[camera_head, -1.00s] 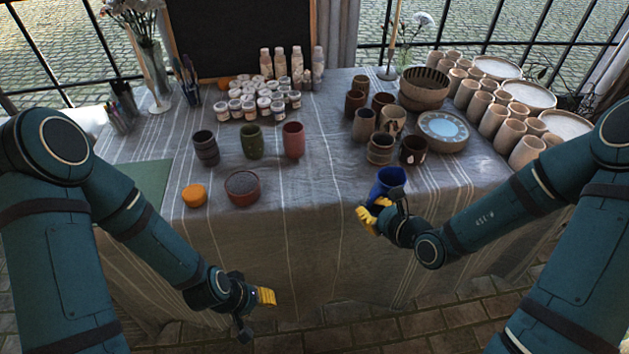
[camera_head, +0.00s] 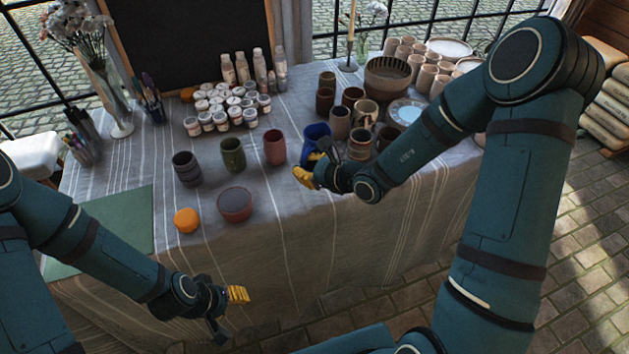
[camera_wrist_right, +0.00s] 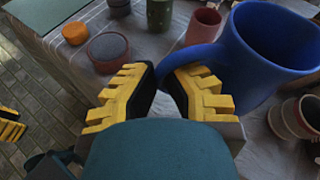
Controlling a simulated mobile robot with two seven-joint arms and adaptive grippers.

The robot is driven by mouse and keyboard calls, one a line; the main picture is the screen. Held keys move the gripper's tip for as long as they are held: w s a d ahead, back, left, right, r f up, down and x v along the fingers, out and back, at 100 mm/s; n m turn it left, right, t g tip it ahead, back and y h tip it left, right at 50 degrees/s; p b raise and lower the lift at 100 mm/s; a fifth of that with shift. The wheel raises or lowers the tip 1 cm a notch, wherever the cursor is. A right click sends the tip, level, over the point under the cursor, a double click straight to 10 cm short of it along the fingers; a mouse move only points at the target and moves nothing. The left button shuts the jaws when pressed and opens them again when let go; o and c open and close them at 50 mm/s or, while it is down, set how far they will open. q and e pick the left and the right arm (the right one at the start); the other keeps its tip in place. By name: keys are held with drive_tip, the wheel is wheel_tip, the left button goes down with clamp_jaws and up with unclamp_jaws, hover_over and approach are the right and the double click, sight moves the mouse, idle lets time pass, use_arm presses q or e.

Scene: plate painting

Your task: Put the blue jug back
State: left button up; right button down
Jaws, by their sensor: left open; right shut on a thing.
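The blue jug (camera_head: 315,137) is upright at the right part of the table, beside a reddish cup. My right gripper (camera_head: 312,167) is shut on its handle; the gripper hides part of the jug in the head view. In the right wrist view the jug (camera_wrist_right: 270,50) is large, with its handle between the yellow fingers of my right gripper (camera_wrist_right: 165,90). Whether its base touches the table is hidden. My left gripper (camera_head: 238,294) is open and empty, in front of the table's front edge and below the tabletop.
A grey cup (camera_head: 187,169), a green cup (camera_head: 232,155) and a red cup (camera_head: 275,147) stand in a row left of the jug. A bowl (camera_head: 234,204) and an orange pot (camera_head: 187,220) are nearer the front. Several brown cups (camera_head: 340,123) stand close on the right.

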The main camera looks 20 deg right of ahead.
drive_tip(key=shift+w+a, duration=0.1)
drive_tip(key=shift+w, duration=0.1)
wheel_tip(320, 180, down, 10)
drive_tip(key=shift+r+b, duration=0.25)
drive_tip(key=shift+b, duration=1)
drive_tip(key=shift+r, duration=0.1)
drive_tip(key=c, duration=1.5)
unclamp_jaws()
drive_tip(key=shift+f, duration=0.2)
drive_tip(key=shift+c, duration=0.2)
drive_tip(key=o, duration=0.4)
drive_tip(key=shift+r, duration=0.15)
